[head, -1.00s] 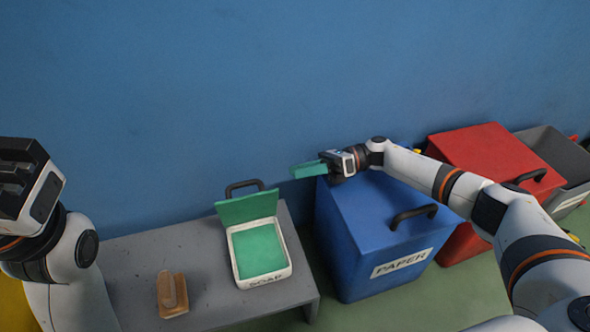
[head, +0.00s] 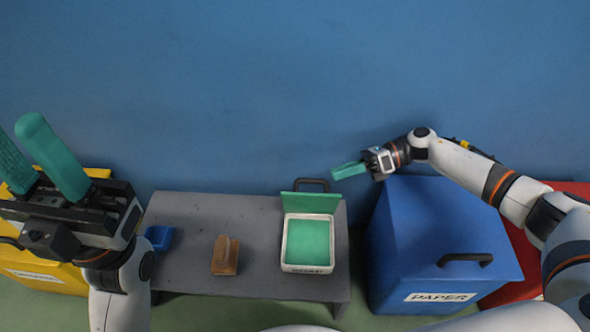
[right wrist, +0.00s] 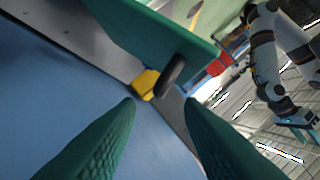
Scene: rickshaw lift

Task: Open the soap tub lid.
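The soap tub (head: 290,262) is a white box with a green inside, standing on the right part of a grey bench. Its green lid (head: 300,202) is open, standing up at the back edge with its dark handle (head: 313,184) on top. In the right wrist view the lid (right wrist: 150,30) and its handle (right wrist: 172,76) show beyond the fingers. My right gripper (head: 347,171) is empty, above and right of the lid, apart from it. Its green fingers are spread in the right wrist view. My left gripper (head: 32,165) is at the far left, its green fingers apart and empty.
The grey bench (head: 185,218) also holds a brown wooden brush-like block (head: 225,256) and a small blue object (head: 159,237). A blue paper bin (head: 425,240) stands right of the bench, a red bin (head: 510,255) beyond it. A yellow bin (head: 45,272) stands at left. A blue wall is behind.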

